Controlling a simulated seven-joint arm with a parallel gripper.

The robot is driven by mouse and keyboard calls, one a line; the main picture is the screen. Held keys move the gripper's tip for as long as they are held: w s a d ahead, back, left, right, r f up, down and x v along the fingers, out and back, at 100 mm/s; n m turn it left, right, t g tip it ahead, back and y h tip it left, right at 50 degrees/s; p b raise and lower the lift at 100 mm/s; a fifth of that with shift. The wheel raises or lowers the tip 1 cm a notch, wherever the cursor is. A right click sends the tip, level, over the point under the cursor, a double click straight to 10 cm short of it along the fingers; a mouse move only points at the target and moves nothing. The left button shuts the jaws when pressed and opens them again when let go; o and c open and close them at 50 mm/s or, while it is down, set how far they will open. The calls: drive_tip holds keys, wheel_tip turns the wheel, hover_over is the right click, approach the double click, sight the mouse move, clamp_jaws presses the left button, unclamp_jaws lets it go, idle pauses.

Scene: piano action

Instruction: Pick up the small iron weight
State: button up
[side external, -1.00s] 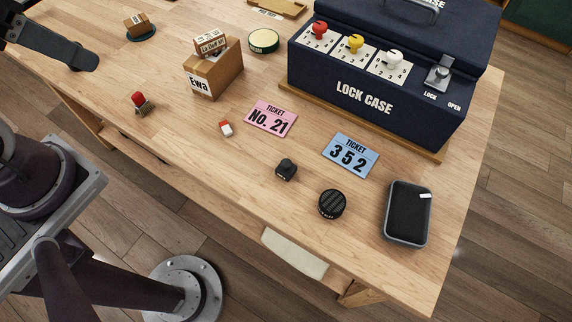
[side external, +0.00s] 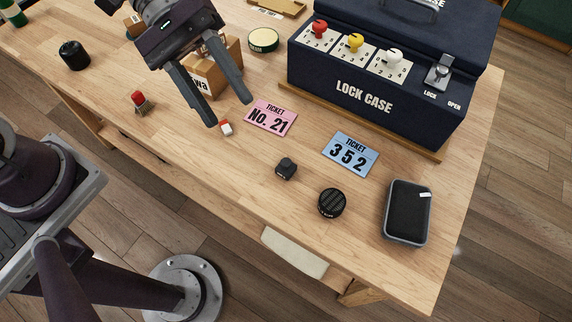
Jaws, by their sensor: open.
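A small dark block with a rounded knob on top (side external: 286,169) stands on the table in front of the two tickets; it looks like the small iron weight, though its markings are too small to read. My gripper (side external: 229,111) is open and empty, pointing down to the right. My gripper hides much of the cardboard box (side external: 228,55).
A round black ribbed piece (side external: 332,203), a blue ticket (side external: 350,155) and a black case (side external: 408,213) lie to the right. The big lock case (side external: 365,98) fills the back right. A red-topped piece (side external: 139,101) and a black round object (side external: 74,55) stand left.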

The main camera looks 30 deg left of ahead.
drive_tip(key=w+d+f+n+t+h, duration=0.1)
drive_tip(key=w+f+n+h, duration=0.15)
drive_tip(key=f, duration=0.25)
drive_tip(key=w+f+n+t+h, duration=0.1)
drive_tip(key=w+f+n, duration=0.2)
drive_tip(key=f+n, duration=0.15)
drive_tip(key=n+t, duration=0.3)
drive_tip(key=n, duration=0.2)
approach(286, 166)
drive_tip(key=d+f, duration=0.1)
drive_tip(key=w+d+f, duration=0.1)
drive_tip(key=shift+d+f, duration=0.15)
drive_tip(key=shift+f, duration=0.1)
drive_tip(key=shift+y, duration=0.25)
drive_tip(key=x, duration=0.7)
drive_tip(key=shift+d, duration=0.1)
clamp_jaws()
